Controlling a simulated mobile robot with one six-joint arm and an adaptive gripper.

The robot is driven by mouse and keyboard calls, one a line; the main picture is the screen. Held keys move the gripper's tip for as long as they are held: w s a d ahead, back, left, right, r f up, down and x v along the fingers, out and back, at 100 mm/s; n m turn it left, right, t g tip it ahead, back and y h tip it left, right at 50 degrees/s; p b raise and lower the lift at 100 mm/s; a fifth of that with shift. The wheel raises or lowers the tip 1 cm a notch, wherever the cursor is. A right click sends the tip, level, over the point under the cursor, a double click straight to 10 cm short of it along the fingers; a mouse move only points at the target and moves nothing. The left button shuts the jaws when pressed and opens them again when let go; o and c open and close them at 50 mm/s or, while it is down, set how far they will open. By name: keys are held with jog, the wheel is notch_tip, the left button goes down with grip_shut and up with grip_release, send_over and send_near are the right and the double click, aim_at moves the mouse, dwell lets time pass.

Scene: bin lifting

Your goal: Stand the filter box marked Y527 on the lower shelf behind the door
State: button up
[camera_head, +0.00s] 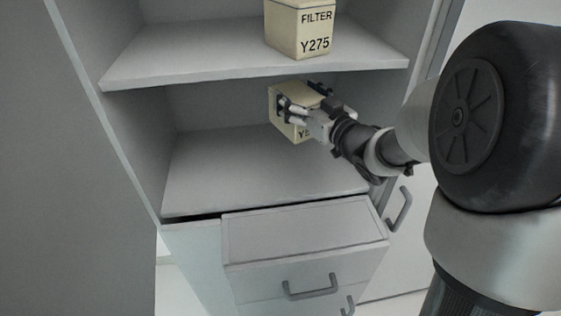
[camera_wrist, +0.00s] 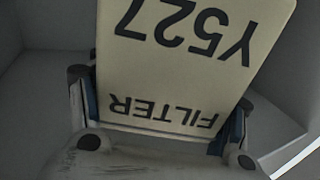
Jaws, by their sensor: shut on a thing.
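The cream filter box marked Y527 (camera_wrist: 190,65) fills much of the wrist view, its lettering upside down there. My gripper (camera_head: 305,105) is shut on this box, with a finger at each side. In the head view the held box (camera_head: 278,108) is inside the lower compartment, under the upper shelf board. It looks slightly tilted, and my fingers hide most of its label. The lower shelf (camera_head: 235,175) is bare in front of it. I cannot tell whether the box touches the shelf.
A second filter box marked Y275 (camera_head: 300,30) stands on the upper shelf (camera_head: 180,60), above my gripper. The cabinet's left side wall is close to the lower shelf. A drawer (camera_head: 305,235) juts out below the shelf. A handle (camera_head: 398,210) is at the right.

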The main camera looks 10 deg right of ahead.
notch_tip(320, 180, down, 18)
jog(key=b, duration=0.5)
jog(key=shift+w+a+r, duration=0.15)
jog(key=shift+r, duration=0.05)
jog(key=shift+f+b, duration=0.2)
jog(key=shift+b, duration=0.15)
jog(key=o, duration=0.8)
jog(key=shift+f, duration=0.1)
jog(key=o, duration=0.5)
